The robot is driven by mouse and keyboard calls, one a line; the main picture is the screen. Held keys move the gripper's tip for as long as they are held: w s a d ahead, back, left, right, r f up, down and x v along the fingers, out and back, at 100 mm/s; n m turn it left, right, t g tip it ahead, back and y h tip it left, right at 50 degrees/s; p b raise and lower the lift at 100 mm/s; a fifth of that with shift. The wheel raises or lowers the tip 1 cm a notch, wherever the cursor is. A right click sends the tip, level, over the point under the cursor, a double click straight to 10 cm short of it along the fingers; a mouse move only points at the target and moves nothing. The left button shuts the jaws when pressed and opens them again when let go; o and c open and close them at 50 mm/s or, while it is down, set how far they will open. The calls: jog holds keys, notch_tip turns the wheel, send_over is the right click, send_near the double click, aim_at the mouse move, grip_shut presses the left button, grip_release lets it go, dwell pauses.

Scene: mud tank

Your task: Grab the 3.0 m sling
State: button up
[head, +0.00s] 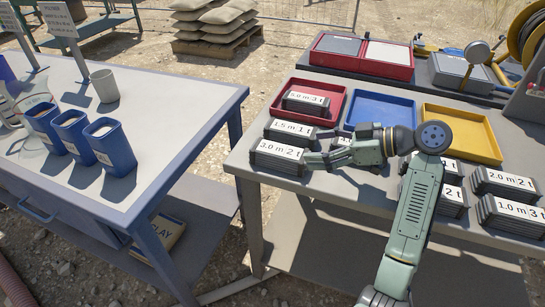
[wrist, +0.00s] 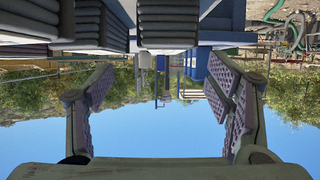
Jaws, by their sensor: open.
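The 3.0 m sling (head: 277,158) is a dark grey ribbed bundle with a white label reading "3.0 m 2 t". It lies at the front left of the right-hand table. My gripper (head: 317,158) is at its right end, pointing left, with nothing seen between the fingers. In the head view I cannot tell whether the fingertips touch the bundle. In the wrist view the fingers (wrist: 162,78) are spread wide, and grey ribbed bundles show beyond them along the top. No labels show there, so I cannot tell which is the 3.0 m sling.
The 1.5 m bundle (head: 290,131) lies just behind. The 5.0 m bundle (head: 306,103) sits in the red tray (head: 334,92). Blue (head: 381,108) and yellow (head: 470,127) trays are farther right. More bundles, including 2.0 m (head: 507,183) and 1.0 m (head: 513,213), crowd the front right.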

aim_at(281, 149)
jog(key=x, duration=0.4)
jog(key=shift+a+f+b, duration=0.15)
jog(key=shift+a+b, duration=0.15)
jog(key=shift+a, duration=0.1)
jog(key=shift+s+a+r+x, duration=0.1)
jog(key=shift+x, duration=0.8)
jog(key=shift+s+a+r+x, duration=0.1)
jog(key=shift+r+x, duration=0.05)
jog(key=shift+x, duration=0.75)
jog(key=shift+a+r+x, duration=0.1)
jog(key=shift+x, duration=0.8)
jog(key=shift+d, duration=0.1)
jog(key=shift+c, duration=0.3)
jog(key=c, duration=1.5)
